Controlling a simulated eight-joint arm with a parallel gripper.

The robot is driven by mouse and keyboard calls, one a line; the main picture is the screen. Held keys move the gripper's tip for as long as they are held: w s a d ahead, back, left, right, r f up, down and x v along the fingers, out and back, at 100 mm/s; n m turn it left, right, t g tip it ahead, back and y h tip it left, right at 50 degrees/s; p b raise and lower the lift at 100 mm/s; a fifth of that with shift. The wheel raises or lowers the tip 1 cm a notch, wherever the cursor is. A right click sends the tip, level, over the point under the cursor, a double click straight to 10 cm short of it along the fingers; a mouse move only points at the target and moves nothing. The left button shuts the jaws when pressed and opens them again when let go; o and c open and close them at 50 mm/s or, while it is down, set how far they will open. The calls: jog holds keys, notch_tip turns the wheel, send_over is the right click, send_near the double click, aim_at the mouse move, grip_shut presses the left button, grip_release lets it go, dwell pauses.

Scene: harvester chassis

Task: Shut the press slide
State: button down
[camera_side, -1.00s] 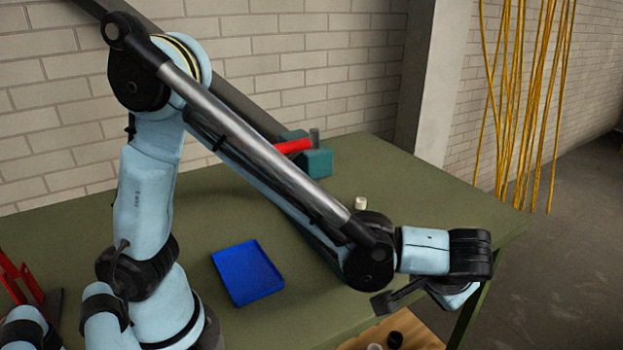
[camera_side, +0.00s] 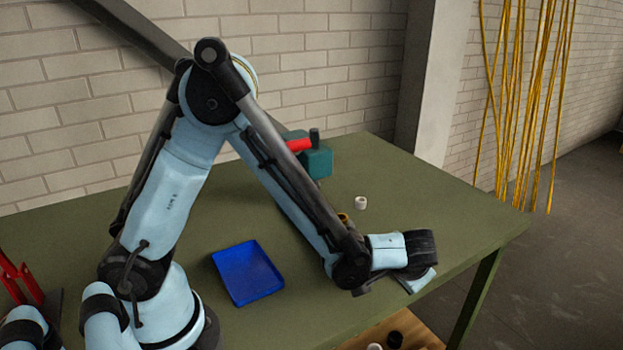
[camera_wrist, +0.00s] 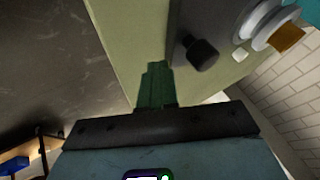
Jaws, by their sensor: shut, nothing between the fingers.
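In the side view a teal block (camera_side: 318,163) with a red bar (camera_side: 299,145) and a dark post stands at the back of the green table; it looks like the press. How far its slide is out cannot be told. In the wrist view a dark grey surface (camera_wrist: 222,22) with a black knob (camera_wrist: 198,52) lies beyond my gripper; whether it belongs to the press is unclear. My gripper (camera_wrist: 156,70) is shut and empty, its fingers close together. In the side view my wrist hangs over the table's front right, well apart from the teal block, with fingertips hidden.
A blue tray (camera_side: 247,272) lies on the table (camera_side: 440,205) left of my wrist. A white cap (camera_side: 361,202) and a brownish ring (camera_side: 343,218) sit behind it. A red stand (camera_side: 20,280) is at the far left. The table's right side is clear.

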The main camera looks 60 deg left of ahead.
jog(key=shift+a, duration=2.1)
